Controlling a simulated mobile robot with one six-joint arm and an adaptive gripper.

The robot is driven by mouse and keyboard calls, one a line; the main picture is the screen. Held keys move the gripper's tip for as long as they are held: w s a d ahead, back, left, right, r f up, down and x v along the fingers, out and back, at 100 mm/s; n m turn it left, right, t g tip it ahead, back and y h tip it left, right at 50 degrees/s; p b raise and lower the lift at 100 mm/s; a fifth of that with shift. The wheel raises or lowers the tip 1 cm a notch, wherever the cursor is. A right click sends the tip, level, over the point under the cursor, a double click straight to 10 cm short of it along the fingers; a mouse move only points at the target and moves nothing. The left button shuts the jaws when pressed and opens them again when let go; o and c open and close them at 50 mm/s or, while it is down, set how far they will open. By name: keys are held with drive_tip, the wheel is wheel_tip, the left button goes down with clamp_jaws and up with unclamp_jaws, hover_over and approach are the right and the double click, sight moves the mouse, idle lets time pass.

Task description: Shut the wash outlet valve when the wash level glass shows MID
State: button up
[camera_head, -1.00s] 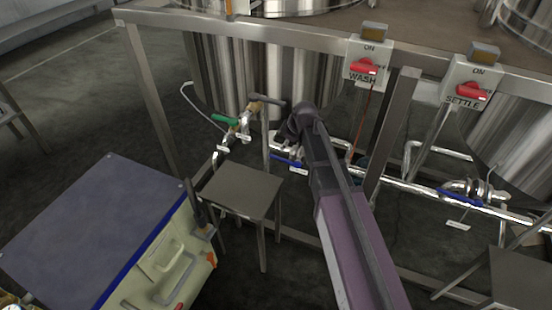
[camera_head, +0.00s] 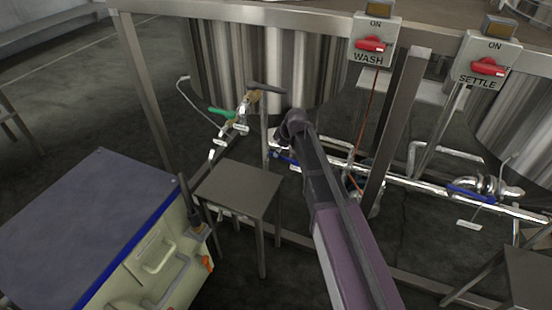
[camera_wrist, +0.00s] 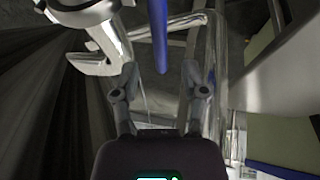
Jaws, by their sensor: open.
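A blue lever (camera_head: 286,158) sits on the pipework below the wash tank (camera_head: 290,65); whether it is the wash outlet valve's lever cannot be read. In the wrist view a blue bar (camera_wrist: 158,35) lies ahead of and between the fingers of my gripper (camera_wrist: 155,80), which are apart with nothing held. In the head view my gripper is beside the tank's lower right, largely hidden by my arm. A valve with a green handle (camera_head: 221,113) and a dark lever (camera_head: 267,87) stands to the left. No level glass reading can be made out.
The WASH switch box (camera_head: 372,43) and SETTLE switch box (camera_head: 487,62), both with red knobs, hang on the frame rail. A small metal stand (camera_head: 238,188) is left of my arm. A cart with a grey top (camera_head: 80,220) stands at lower left. Another blue lever (camera_head: 470,191) is at right.

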sight(280, 157)
drive_tip(key=shift+b+x, duration=1.55)
drive_tip(key=shift+x, duration=0.5)
clamp_jaws()
